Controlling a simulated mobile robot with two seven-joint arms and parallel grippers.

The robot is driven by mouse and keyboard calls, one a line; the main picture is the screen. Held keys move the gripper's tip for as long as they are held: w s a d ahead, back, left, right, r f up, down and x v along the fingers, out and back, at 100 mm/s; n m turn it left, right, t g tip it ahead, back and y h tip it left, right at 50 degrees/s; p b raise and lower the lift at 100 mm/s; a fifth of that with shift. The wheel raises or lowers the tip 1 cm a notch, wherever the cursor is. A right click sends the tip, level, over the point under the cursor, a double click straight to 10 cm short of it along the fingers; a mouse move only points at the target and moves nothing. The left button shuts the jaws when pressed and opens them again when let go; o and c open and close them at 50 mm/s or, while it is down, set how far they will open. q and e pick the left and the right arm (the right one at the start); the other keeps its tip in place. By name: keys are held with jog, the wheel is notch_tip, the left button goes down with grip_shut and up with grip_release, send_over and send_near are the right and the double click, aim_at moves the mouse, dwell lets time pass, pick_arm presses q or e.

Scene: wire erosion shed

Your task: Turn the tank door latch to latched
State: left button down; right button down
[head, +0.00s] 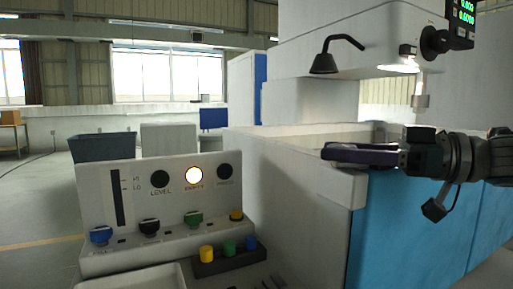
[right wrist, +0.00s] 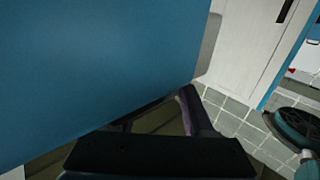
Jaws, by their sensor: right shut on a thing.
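The tank (head: 300,165) is a white-walled box with a blue door panel (head: 400,230) on its right-hand side. My right gripper (head: 332,152) reaches in from the right, with its dark purple fingers level at the tank's upper front corner. It is shut on the tank door latch there; the fingers hide the latch, so its angle cannot be read. In the right wrist view, the blue panel (right wrist: 90,70) fills the upper left, close to the fingers (right wrist: 160,112). My left gripper is out of view.
A control panel (head: 140,215) with knobs and a lit lamp (head: 194,176) stands left of the tank. A dark bin (head: 100,147) stands behind, with open floor to the left.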

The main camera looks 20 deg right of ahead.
jog(key=shift+r, duration=0.1)
jog(key=shift+c, duration=1.4)
grip_release()
jog(key=shift+s+d, duration=0.25)
jog(key=shift+d, duration=0.05)
jog(key=b+v, duration=0.2)
jog(key=v, duration=0.7)
jog(key=shift+b, duration=0.3)
